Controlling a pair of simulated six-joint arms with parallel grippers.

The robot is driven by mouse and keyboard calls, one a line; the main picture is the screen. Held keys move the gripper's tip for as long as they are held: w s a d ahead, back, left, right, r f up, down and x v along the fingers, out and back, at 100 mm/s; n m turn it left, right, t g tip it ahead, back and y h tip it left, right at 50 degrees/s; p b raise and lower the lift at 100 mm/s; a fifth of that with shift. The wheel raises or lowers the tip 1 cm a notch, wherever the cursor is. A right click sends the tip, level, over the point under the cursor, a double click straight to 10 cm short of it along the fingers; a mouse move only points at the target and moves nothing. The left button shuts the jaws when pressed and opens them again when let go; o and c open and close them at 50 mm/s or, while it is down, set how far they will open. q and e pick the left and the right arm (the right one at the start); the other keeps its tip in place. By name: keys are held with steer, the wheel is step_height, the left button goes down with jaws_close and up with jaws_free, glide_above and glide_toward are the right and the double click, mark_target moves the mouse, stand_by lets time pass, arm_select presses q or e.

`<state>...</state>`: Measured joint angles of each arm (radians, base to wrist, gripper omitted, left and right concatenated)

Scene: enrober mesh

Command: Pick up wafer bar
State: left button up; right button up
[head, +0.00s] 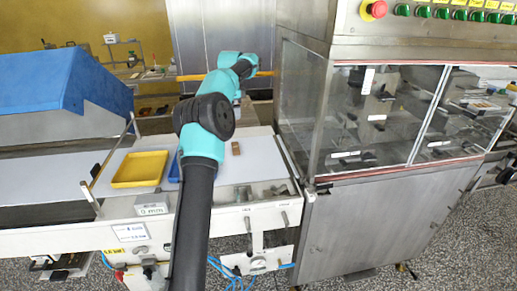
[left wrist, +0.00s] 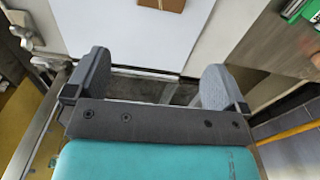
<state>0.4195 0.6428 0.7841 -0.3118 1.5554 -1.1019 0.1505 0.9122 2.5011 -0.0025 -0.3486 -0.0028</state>
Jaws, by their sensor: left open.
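The wafer bar is a small brown block (head: 236,148) on the white belt surface (head: 262,165), just right of my arm in the head view. In the left wrist view the wafer bar (left wrist: 162,4) shows at the top edge, partly cut off by the frame. My left gripper (left wrist: 155,75) is open, with nothing between its two grey fingers; the bar lies apart from it, past the fingertips. In the head view my left arm reaches up over the belt and its fingers are not clearly visible. My right gripper is not in view.
A yellow tray (head: 116,182) lies left of my arm. A blue tray (head: 174,174) is mostly hidden behind my arm. A steel cabinet with clear panels (head: 310,105) stands close on the right, and a blue hood (head: 60,82) on the left. The belt right of the bar is clear.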

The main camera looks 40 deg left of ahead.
arm_select(q)
steer(key=shift+s+a, duration=0.15)
steer(key=shift+s, duration=0.05)
glide_above(234, 146)
steer(key=f, duration=1.2)
steer(key=shift+d, duration=0.4)
steer(key=shift+f, duration=0.15)
steer(key=shift+s+a+f, duration=0.1)
steer(key=shift+f, duration=1.2)
steer(key=shift+a+f, duration=0.1)
steer(key=shift+f, duration=1.15)
steer(key=shift+c, duration=0.2)
